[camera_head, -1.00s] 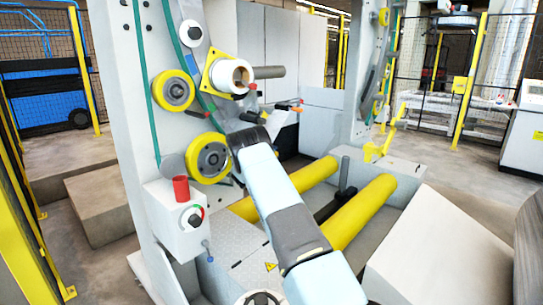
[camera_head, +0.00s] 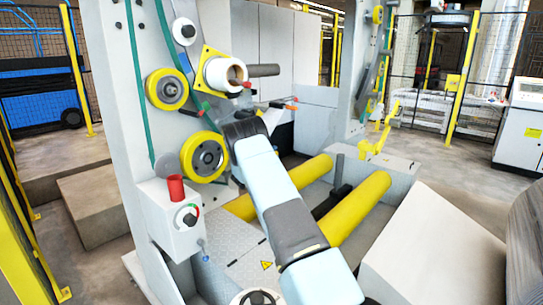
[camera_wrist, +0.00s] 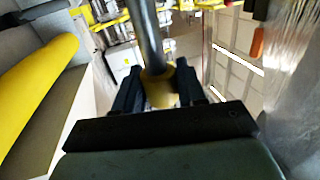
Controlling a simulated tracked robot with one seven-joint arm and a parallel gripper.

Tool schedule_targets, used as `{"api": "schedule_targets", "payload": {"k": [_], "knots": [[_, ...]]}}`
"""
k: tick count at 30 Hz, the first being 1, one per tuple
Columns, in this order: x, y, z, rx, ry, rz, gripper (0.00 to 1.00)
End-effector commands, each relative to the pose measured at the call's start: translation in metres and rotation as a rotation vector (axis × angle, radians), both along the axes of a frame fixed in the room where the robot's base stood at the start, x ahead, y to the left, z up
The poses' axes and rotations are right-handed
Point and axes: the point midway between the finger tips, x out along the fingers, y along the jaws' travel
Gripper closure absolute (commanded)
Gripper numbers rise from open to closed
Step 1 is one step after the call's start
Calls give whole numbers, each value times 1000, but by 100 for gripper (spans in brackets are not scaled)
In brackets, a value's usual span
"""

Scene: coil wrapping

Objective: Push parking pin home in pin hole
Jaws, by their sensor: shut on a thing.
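In the wrist view, my gripper (camera_wrist: 160,78) has its two dark fingers closed on a rounded yellow-brown knob (camera_wrist: 161,92). A dark rod (camera_wrist: 147,35) runs from the knob to the top edge of the picture. I take the knob and rod to be the parking pin. In the head view, the dark end of my arm (camera_head: 244,130) is by the white machine column, right of the large yellow-rimmed wheel (camera_head: 205,157). The fingers and pin are hidden there. I cannot make out the pin hole or whether the pin touches it.
A white roll on a yellow plate (camera_head: 224,73) and orange-tipped levers (camera_head: 290,102) are close to my arm's end. A red cylinder (camera_head: 176,187) stands on a control box. Yellow rollers (camera_head: 352,210) lie below. A white sloped block (camera_head: 425,250) is at right.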

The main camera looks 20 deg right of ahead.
Motion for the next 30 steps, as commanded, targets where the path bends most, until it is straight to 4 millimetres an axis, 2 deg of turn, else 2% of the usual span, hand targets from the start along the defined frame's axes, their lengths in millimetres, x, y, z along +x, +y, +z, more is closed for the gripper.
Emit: {"api": "schedule_targets", "payload": {"k": [19, 30], "knots": [[-20, -10, 2, -1, -3, -4, 100], [-22, -11, 2, -2, -4, -3, 100]]}}
